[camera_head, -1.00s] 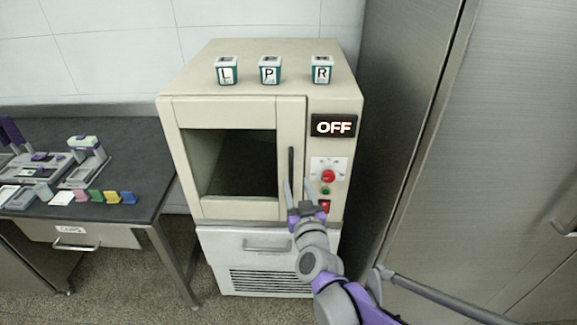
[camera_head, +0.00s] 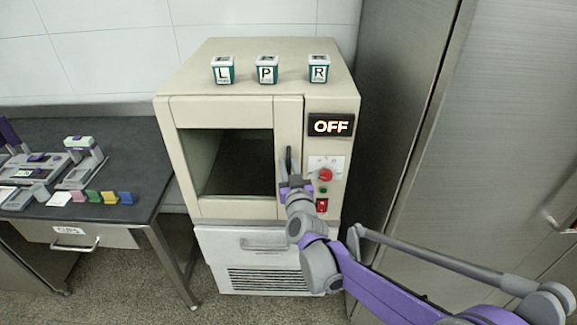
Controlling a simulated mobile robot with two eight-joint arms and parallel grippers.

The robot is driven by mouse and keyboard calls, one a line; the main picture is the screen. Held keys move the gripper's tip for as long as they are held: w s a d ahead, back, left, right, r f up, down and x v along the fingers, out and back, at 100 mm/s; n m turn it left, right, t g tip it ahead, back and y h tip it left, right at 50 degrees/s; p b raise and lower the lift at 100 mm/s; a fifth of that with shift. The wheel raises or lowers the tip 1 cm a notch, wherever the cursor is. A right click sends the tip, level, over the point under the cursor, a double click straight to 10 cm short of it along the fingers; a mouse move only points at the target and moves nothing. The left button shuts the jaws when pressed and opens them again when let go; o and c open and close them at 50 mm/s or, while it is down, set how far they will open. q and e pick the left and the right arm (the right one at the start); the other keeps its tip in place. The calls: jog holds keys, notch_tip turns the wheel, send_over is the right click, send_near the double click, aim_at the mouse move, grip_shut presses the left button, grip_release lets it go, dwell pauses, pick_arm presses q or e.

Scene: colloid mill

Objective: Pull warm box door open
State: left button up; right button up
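The warm box (camera_head: 330,98) is a cream cabinet with an OFF display. Its door (camera_head: 240,208), with a dark window, looks closed. The dark vertical handle (camera_head: 289,158) is on the door's right side, its lower part hidden by my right gripper. My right gripper (camera_head: 290,168) is at the handle, with its fingers on either side of it as far as I can see. Whether the fingers are shut on it is too small to tell. My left gripper is not in view.
A red button (camera_head: 326,175) and a red switch (camera_head: 322,206) sit right of the handle. Three lettered containers, including P (camera_head: 266,70), stand on top. A dark table (camera_head: 120,150) with small items is at left; a grey metal cabinet (camera_head: 500,130) stands at right.

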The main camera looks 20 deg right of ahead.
grip_shut()
dwell(1.1)
